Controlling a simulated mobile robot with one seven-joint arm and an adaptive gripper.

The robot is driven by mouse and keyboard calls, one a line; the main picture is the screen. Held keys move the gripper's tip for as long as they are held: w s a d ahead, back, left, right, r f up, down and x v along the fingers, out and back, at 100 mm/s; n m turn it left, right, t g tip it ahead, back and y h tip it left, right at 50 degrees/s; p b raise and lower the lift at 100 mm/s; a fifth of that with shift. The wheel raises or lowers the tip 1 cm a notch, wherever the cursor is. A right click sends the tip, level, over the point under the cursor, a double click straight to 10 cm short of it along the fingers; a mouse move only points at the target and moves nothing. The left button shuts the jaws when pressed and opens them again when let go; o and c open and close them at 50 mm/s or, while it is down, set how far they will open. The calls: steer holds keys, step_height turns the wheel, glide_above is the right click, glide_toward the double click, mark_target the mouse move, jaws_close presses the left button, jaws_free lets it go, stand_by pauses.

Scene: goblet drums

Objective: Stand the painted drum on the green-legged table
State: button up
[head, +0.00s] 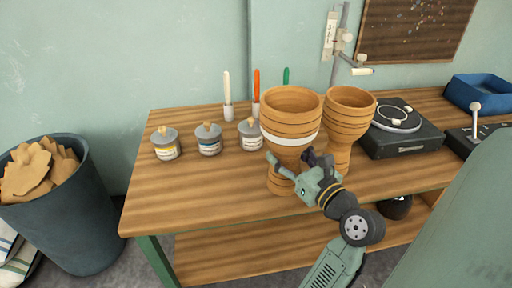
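The drum with a white painted band (290,137) is a goblet-shaped wooden drum. It is upright over the wooden table (200,200), which has a green leg (155,258) at its front left corner. Its foot (281,185) appears to rest on the top, though my gripper partly hides it. A plain wooden goblet drum (349,112) stands close behind it to the right. My gripper (291,163) is at the banded drum's narrow waist, its two fingers spread apart. Whether they touch the drum is hard to tell.
A turntable (400,130) and a blue tray (477,94) are at the right. A dark bin (65,215) stands left of the table. The table's front left is clear.

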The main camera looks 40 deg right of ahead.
steer(key=w+a+f, duration=0.3)
steer(key=w+f, duration=0.1)
steer(key=w, duration=0.7)
steer(key=shift+w+a+f, duration=0.2)
steer(key=shift+f, duration=0.15)
steer(key=o, duration=1.7)
steer(key=s, duration=0.4)
steer(key=s+a, duration=0.1)
steer(key=s, duration=0.3)
steer(key=s+a, duration=0.1)
steer(key=s, duration=0.3)
steer(key=shift+a+b, duration=0.1)
steer(key=shift+b, duration=0.2)
steer(key=shift+w, duration=0.1)
